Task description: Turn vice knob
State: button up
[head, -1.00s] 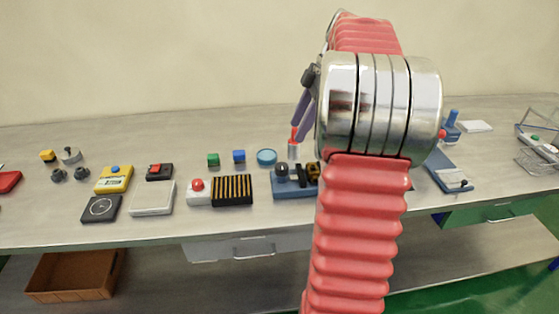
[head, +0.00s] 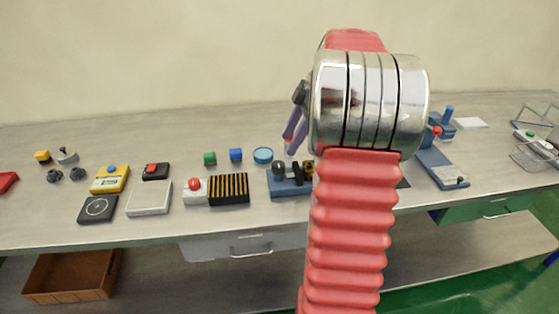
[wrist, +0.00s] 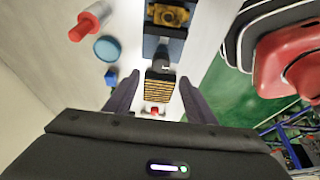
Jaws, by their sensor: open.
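The vice (head: 290,188) is a blue block on the bench with a round dark knob (head: 278,168) and a brass-coloured part, left of my arm in the head view. In the wrist view the vice (wrist: 165,30) lies at top centre, and its dark knob (wrist: 161,66) shows at its lower end, between the fingertips in the picture. My gripper (wrist: 159,78) is open and empty. In the head view my gripper (head: 293,145) shows purple fingers above and behind the vice; my forearm hides the vice's right end. I cannot tell the gap to the knob.
A black-and-yellow striped block (head: 229,188) and a red button box (head: 195,190) stand left of the vice. A blue disc (head: 263,155) lies behind it. A blue stand (head: 440,165) is right of my arm.

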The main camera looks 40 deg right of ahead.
aim_at(278, 164)
jog(key=x, duration=0.8)
jog(key=shift+f, duration=0.2)
jog(key=shift+c, duration=0.6)
jog(key=c, duration=0.9)
jog(key=shift+a, duration=0.15)
